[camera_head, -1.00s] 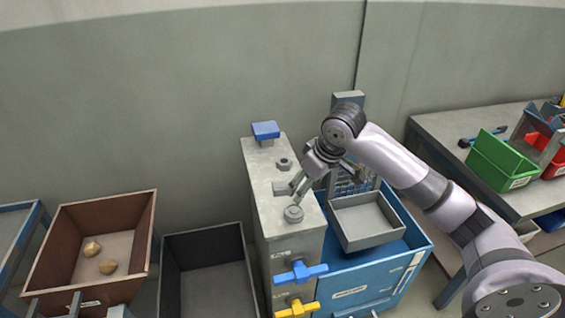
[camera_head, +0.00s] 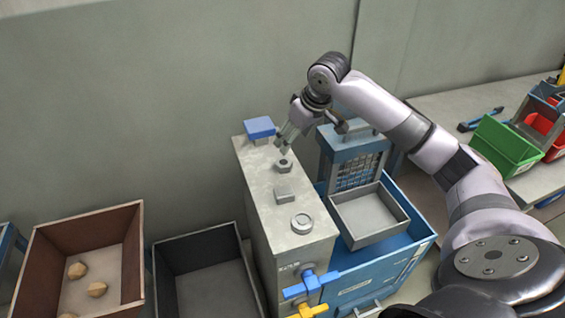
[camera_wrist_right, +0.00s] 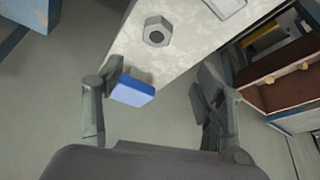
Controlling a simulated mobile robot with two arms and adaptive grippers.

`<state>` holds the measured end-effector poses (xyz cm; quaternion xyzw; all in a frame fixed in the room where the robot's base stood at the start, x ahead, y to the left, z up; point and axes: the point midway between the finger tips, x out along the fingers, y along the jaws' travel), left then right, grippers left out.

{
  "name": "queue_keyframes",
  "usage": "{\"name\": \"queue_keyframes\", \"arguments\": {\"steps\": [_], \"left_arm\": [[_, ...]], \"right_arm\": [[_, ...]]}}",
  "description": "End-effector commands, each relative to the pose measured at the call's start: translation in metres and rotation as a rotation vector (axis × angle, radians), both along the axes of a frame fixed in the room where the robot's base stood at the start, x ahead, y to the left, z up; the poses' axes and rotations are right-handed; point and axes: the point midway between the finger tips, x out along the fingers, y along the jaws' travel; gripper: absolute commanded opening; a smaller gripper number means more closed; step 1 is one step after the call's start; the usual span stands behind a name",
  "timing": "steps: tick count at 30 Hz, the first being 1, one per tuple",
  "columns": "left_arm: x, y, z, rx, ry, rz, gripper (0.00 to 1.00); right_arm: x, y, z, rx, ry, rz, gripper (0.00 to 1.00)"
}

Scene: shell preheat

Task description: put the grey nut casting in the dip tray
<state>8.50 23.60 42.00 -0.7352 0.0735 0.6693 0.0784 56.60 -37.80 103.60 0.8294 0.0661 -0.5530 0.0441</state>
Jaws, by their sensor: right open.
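The grey nut casting (camera_head: 284,165) is a hexagonal nut with a dark hole, lying flat on top of the pale grey cabinet (camera_head: 262,217). It also shows at the top of the right wrist view (camera_wrist_right: 157,31). My right gripper (camera_head: 284,148) is open and empty, just above and behind the nut. In the wrist view, the nut is beyond the fingertips, not between them. The grey open tray (camera_head: 381,237), which looks like the dip tray, is empty and sits on the blue tank right of the cabinet. My left gripper is not in view.
A square grey piece (camera_head: 284,191) and a round one (camera_head: 302,223) lie on the cabinet in front of the nut. A blue-topped block (camera_head: 261,128) stands at its back end. A rack (camera_head: 354,160) stands behind the tray. A dark empty bin (camera_head: 205,275) is left.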

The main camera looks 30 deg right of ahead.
Motion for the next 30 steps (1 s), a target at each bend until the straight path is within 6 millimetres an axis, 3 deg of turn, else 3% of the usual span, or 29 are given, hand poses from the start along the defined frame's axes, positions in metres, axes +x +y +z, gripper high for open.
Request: {"name": "queue_keyframes", "arguments": {"steps": [4,9,17,24,30], "left_arm": [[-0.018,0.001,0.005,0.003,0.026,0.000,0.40],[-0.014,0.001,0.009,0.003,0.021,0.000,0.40],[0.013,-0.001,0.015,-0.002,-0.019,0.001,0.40],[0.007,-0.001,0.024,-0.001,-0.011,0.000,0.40],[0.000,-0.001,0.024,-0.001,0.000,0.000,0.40]], "right_arm": [[0.012,0.003,-0.031,0.002,0.004,0.000,0.64],[0.023,0.004,-0.057,0.001,0.002,0.000,0.64],[0.029,0.003,-0.075,0.000,0.002,0.001,0.64],[0.039,0.001,-0.108,0.002,0.001,0.001,0.64],[0.043,0.001,-0.118,-0.002,-0.001,0.001,0.64]]}}
